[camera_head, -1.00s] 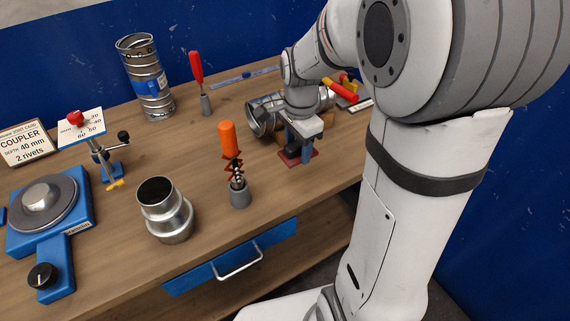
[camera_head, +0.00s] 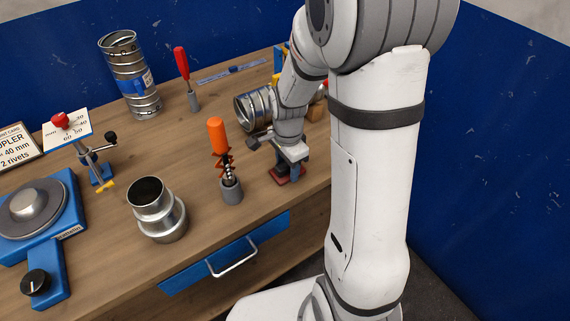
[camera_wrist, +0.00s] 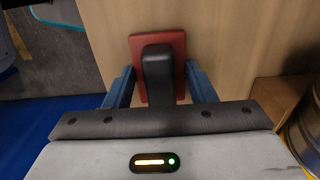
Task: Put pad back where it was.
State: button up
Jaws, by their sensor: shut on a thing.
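The pad is a red plate (camera_wrist: 138,62) with a black grip block (camera_wrist: 157,75) on it. My gripper (camera_wrist: 160,82) has its two blue fingers on either side of the black block and is shut on it. In the head view the red pad (camera_head: 283,176) shows under my gripper (camera_head: 291,166), near the front edge of the workbench (camera_head: 110,215). I cannot tell whether the plate touches the wood.
A metal duct (camera_head: 252,108) lies behind my gripper. To the left stand an orange-handled tool (camera_head: 217,136) in a grey holder, a metal coupler (camera_head: 158,212) and a blue turntable (camera_head: 64,245). A drawer handle (camera_head: 234,258) sticks out in front.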

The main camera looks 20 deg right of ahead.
jog(key=shift+f, duration=0.1)
jog(key=o, duration=0.6)
jog(key=shift+f, duration=0.1)
jog(key=shift+c, duration=0.2)
jog(key=o, duration=0.5)
jog(key=shift+c, duration=0.2)
notch_tip(320, 180, up, 12)
jog(key=s+r+n+t, duration=0.1)
jog(key=s+r+n, duration=0.1)
jog(key=s+n, duration=0.5)
jog(key=s+r+n+t, duration=0.2)
jog(key=s+n, duration=0.5)
jog(key=shift+r, duration=0.3)
